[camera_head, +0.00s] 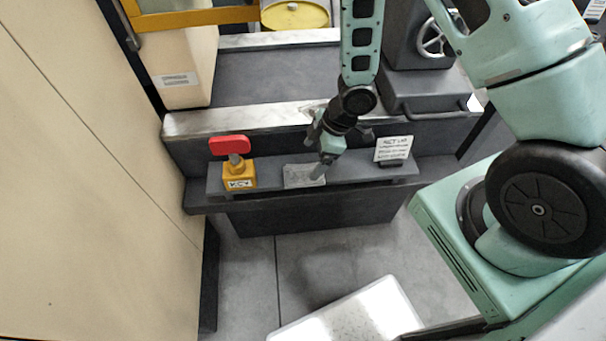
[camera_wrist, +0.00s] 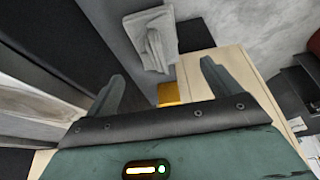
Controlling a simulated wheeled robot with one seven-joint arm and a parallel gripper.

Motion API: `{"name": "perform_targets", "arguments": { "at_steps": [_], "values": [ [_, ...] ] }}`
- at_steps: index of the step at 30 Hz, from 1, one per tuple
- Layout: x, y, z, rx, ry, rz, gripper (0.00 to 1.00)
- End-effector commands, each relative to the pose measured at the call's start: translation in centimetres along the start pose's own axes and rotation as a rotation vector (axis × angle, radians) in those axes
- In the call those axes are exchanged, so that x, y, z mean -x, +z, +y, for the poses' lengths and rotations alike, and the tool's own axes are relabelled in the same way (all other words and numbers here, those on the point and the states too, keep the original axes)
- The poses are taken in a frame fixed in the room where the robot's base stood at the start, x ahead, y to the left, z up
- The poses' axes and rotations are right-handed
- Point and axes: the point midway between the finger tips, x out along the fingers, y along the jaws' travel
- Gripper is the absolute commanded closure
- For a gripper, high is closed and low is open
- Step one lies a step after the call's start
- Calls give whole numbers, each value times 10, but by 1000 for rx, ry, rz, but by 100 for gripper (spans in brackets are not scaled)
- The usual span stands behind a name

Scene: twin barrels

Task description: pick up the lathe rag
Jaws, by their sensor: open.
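The lathe rag (camera_head: 300,177) is a light grey, folded cloth lying on the dark grey ledge at the front of the machine. In the wrist view the rag (camera_wrist: 150,42) lies beyond my fingertips, near the top middle. My gripper (camera_head: 319,158) is just above the rag's right side in the head view and partly covers it. In the wrist view my gripper (camera_wrist: 163,70) has its two fingers spread wide with nothing between them gripped.
A small white sign (camera_head: 393,149) stands to the right. A beige cabinet (camera_head: 90,150) rises at the left. A white panel (camera_head: 350,315) is below.

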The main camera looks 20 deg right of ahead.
Motion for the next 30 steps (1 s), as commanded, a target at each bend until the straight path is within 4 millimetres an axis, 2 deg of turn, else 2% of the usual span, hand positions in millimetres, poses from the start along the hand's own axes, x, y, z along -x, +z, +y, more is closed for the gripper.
{"name": "perform_targets", "arguments": {
  "at_steps": [3,11,21,30],
  "values": [
    [-15,0,0,1,-2,0,11],
    [-29,0,1,0,-1,0,11],
    [-69,2,3,0,-1,0,11],
    [-73,2,4,-1,1,1,11]
  ]
}}
